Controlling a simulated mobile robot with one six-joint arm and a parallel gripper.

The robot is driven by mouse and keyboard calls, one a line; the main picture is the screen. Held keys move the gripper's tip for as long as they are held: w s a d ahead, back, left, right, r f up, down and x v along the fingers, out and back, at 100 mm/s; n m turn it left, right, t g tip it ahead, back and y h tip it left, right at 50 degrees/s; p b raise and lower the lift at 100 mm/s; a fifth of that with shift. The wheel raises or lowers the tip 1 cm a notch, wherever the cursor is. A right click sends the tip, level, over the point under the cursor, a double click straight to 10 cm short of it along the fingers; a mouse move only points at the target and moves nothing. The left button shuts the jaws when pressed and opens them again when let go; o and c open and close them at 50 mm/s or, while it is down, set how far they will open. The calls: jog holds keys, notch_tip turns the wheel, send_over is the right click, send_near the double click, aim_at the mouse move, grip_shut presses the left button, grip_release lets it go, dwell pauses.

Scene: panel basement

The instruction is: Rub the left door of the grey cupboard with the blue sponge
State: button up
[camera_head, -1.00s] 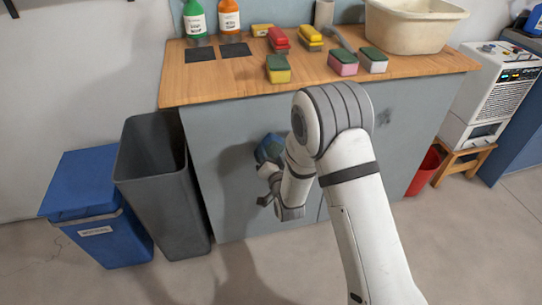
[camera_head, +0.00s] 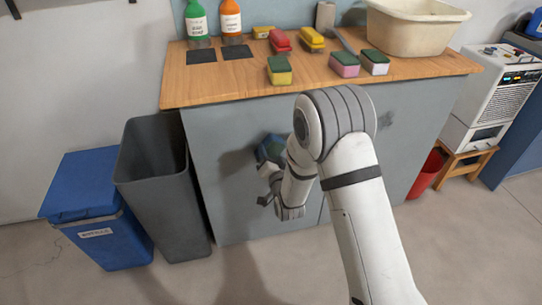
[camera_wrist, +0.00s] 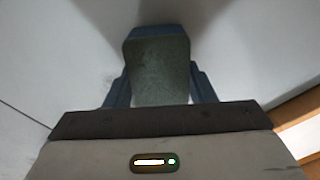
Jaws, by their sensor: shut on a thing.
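The grey cupboard's left door (camera_head: 218,155) faces me below the wooden worktop. My gripper (camera_head: 269,166) is in front of this door, shut on the blue sponge (camera_head: 271,147). In the wrist view the sponge (camera_wrist: 160,70) shows a dark green-grey face and a blue edge at its far end, between the gripper's fingers. The sponge is at or very close to the door; I cannot tell whether it touches. My arm hides part of the cupboard front, including much of the line between the doors.
The worktop (camera_head: 240,88) holds several other sponges and brushes, two bottles and a cream basin (camera_head: 410,35). A grey bin (camera_head: 160,200) and a blue box (camera_head: 85,190) stand left of the cupboard. A red bucket (camera_head: 428,175) stands to the right. A dark smudge marks the right door.

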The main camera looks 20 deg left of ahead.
jog(key=shift+w+a, duration=0.25)
jog(key=shift+w, duration=0.15)
jog(key=shift+w+d+f+b, duration=0.1)
jog(key=shift+w+d+b, duration=0.35)
jog(key=shift+d+b, duration=0.4)
jog(key=w+d+b, duration=0.4)
jog(key=d, duration=0.3)
jog(key=shift+w+d+b, duration=0.2)
jog(key=shift+w+b, duration=0.1)
jog(key=shift+w, duration=0.05)
jog(key=shift+a, duration=0.1)
